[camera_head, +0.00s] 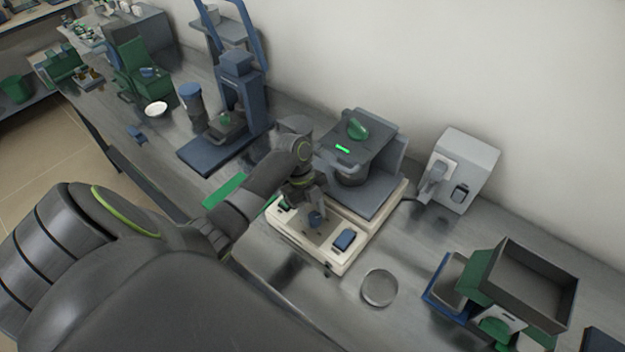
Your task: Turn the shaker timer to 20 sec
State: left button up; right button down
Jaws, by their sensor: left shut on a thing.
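The shaker (370,230) is a cream-coloured base with a dark platform behind its front panel, standing on the grey bench in the middle of the view. A small dark blue knob (316,219) sits on the front panel. My left gripper (312,207) comes down from above onto the panel, its fingers shut on this knob. The fingers partly hide the knob and the markings around it, so its setting cannot be read. A dark blue switch (344,240) is on the panel to the right of the knob. My right gripper is not in view.
A white box device (470,165) stands right of the shaker. A round metal dish (379,288) and a dark open bin (530,285) are at the front right. A blue stand (240,95) is behind left. Bare bench lies around the dish.

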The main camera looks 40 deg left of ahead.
aim_at(311, 213)
pick_arm(q)
jog(key=o, duration=1)
jog(key=shift+w+a+r, duration=0.1)
jog(key=shift+a+r, duration=0.1)
jog(key=shift+r, duration=0.15)
jog(key=shift+w+a+r+b, duration=0.3)
jog(key=shift+a+r+b, duration=0.5)
jog(key=shift+a, duration=0.05)
jog(key=w+a+b, duration=0.1)
jog(key=a, duration=0.2)
jog(key=w+a+b, duration=0.1)
jog(key=a+b, duration=0.1)
jog(key=a, duration=0.1)
jog(key=w+a+b, duration=0.1)
jog(key=a, duration=0.2)
jog(key=shift+w+a+b, duration=0.1)
jog(key=shift+a+b, duration=0.15)
jog(key=shift+b, duration=0.05)
jog(key=shift+w+a+r, duration=0.1)
jog(key=shift+a+r, duration=0.1)
jog(key=shift+a, duration=0.2)
